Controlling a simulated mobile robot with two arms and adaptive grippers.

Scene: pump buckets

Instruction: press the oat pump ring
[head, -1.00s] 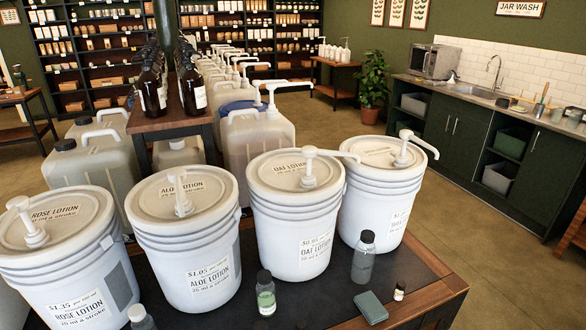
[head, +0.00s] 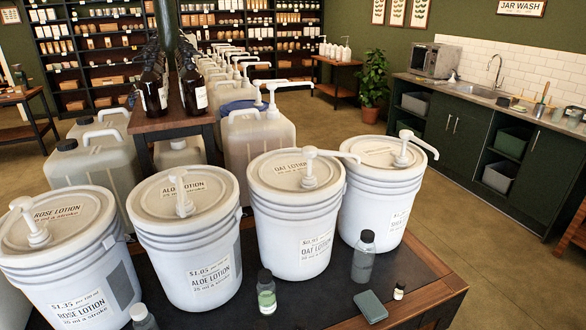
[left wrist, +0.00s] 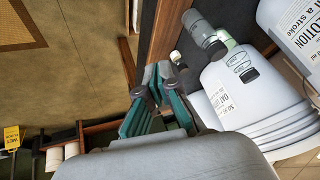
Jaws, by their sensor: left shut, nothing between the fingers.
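The oat lotion bucket (head: 292,225) is white and ribbed, and stands upright on the dark table, third from the left. Its white pump (head: 309,168) rises from a collar on the lid, with the spout pointing right. The oat bucket also shows sideways at the right of the left wrist view (left wrist: 238,92), but its pump is not visible there. My left gripper (left wrist: 163,75), with teal-padded fingers, is shut and empty, apart from the bucket in that view. Neither gripper shows in the head view.
The aloe bucket (head: 193,250) and rose bucket (head: 65,265) stand to the left, another pump bucket (head: 378,195) to the right.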

